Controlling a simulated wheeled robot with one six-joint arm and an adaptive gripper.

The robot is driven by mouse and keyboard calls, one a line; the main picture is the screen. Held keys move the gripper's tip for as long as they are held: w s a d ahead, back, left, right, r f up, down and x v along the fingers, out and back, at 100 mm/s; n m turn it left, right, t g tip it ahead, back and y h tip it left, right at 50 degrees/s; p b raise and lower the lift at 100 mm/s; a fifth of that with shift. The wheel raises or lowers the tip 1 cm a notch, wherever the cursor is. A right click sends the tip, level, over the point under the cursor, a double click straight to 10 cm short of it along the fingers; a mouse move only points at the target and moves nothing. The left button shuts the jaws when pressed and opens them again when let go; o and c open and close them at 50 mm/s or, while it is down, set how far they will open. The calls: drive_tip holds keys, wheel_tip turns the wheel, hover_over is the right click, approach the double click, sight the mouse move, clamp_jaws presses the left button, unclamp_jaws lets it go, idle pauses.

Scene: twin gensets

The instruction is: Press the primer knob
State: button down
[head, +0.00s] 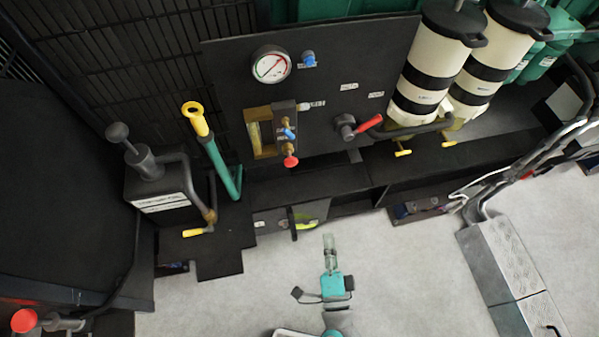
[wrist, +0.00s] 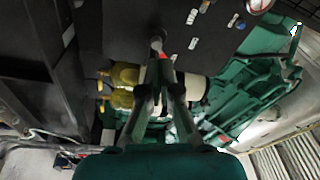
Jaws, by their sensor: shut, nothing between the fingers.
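A grey round plunger knob (head: 117,132), which looks like the primer knob, stands on a black box (head: 160,195) with a white label at the left in the head view. The label is too small to read. My gripper (head: 330,242) is over the pale floor at the lower middle, well to the right of the knob and apart from it. Its fingers are shut and empty. In the wrist view the fingers (wrist: 159,75) close together in front of the panel and the red lever. I cannot make out the plunger knob in the wrist view.
A dark panel (head: 225,80) carries a gauge (head: 271,66), a red button (head: 291,161) and a red lever (head: 369,123). A green lever with a yellow ring (head: 194,118) stands right of the box. Cream canisters (head: 430,63) stand at right. The floor (head: 400,280) is mostly clear.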

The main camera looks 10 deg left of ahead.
sight(289, 165)
drive_tip(key=w+a+f+m, duration=0.1)
drive_tip(key=w+a+m, duration=0.2)
drive_tip(key=a, duration=0.6)
drive_tip(key=shift+w+f+y, duration=0.15)
drive_tip(key=shift+w+y, duration=0.15)
drive_tip(key=shift+w, duration=0.05)
drive_tip(key=x, duration=1.3)
drive_tip(key=shift+w+a, duration=0.1)
drive_tip(key=shift+w, duration=0.35)
drive_tip(key=shift+w+a, duration=0.1)
drive_tip(key=shift+x, duration=1.15)
drive_tip(key=shift+a, duration=0.15)
